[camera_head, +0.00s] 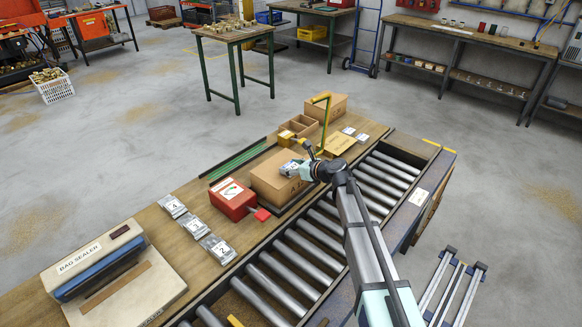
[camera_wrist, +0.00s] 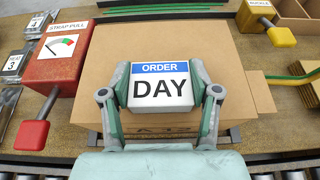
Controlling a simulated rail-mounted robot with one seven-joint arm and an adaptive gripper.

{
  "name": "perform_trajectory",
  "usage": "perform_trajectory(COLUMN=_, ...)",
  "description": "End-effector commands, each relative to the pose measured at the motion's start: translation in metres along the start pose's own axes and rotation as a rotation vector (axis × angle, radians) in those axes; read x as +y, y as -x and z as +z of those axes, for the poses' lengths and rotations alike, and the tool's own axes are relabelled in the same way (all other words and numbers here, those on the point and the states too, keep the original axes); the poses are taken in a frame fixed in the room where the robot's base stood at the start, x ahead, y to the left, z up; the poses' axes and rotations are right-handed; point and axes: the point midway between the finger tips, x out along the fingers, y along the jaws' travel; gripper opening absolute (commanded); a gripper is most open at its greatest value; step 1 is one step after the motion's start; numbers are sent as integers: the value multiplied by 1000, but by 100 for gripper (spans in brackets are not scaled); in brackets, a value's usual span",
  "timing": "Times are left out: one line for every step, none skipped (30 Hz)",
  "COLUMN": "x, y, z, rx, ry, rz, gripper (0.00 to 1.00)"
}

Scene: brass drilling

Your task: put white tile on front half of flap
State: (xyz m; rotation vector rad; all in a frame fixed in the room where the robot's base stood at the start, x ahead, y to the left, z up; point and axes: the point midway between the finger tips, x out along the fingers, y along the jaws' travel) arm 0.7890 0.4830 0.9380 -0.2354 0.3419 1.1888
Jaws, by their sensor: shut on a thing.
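My gripper (camera_wrist: 160,98) is shut on a white tile (camera_wrist: 160,88) with a blue band reading ORDER and the word DAY below. In the head view, my gripper (camera_head: 292,168) is over the closed cardboard box (camera_head: 270,187) on the bench. In the wrist view, the tile is in front of the box top (camera_wrist: 240,45); I cannot tell whether it touches it. Part of the box's printed marking shows below the tile, and the gripper hides the rest. A brown flap-like piece (camera_wrist: 263,92) sticks out at the box's right side.
A red STRAP PULL box (camera_head: 233,199) with a red handle stands left of the cardboard box. A yellow BUCKLE block (camera_wrist: 265,22), an open divided box (camera_head: 299,126) and a flat brown piece (camera_head: 340,144) lie to the right. Rollers (camera_head: 300,245) run along the front.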

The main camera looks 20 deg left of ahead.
Motion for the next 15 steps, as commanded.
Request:
perform_trajectory(x=0, y=0, z=0, rx=0, ry=0, rz=0, gripper=27)
perform_trajectory(x=0, y=0, z=0, rx=0, ry=0, rz=0, gripper=27)
perform_trajectory(x=0, y=0, z=-1, rx=0, ry=0, rz=0, gripper=27)
perform_trajectory(x=0, y=-1, z=-2, rx=0, ry=0, rz=0, gripper=27)
perform_trajectory(x=0, y=-1, z=-3, rx=0, ry=0, rz=0, gripper=27)
perform_trajectory(x=0, y=-1, z=-2, rx=0, ry=0, rz=0, gripper=72)
perform_trajectory(x=0, y=-1, z=-2, rx=0, ry=0, rz=0, gripper=83)
perform_trajectory(x=0, y=-1, z=-2, rx=0, ry=0, rz=0, gripper=87)
perform_trajectory(x=0, y=-1, z=-2, rx=0, ry=0, rz=0, gripper=87)
perform_trajectory(x=0, y=-1, z=-2, rx=0, ry=0, rz=0, gripper=87)
perform_trajectory(x=0, y=-1, z=-2, rx=0, ry=0, rz=0, gripper=87)
perform_trajectory(x=0, y=-1, z=-2, rx=0, ry=0, rz=0, gripper=87)
perform_trajectory(x=0, y=-1, z=-2, rx=0, ry=0, rz=0, gripper=87)
perform_trajectory(x=0, y=-1, z=-2, rx=1, ry=0, rz=0, gripper=87)
perform_trajectory(x=0, y=-1, z=-2, rx=1, ry=0, rz=0, gripper=87)
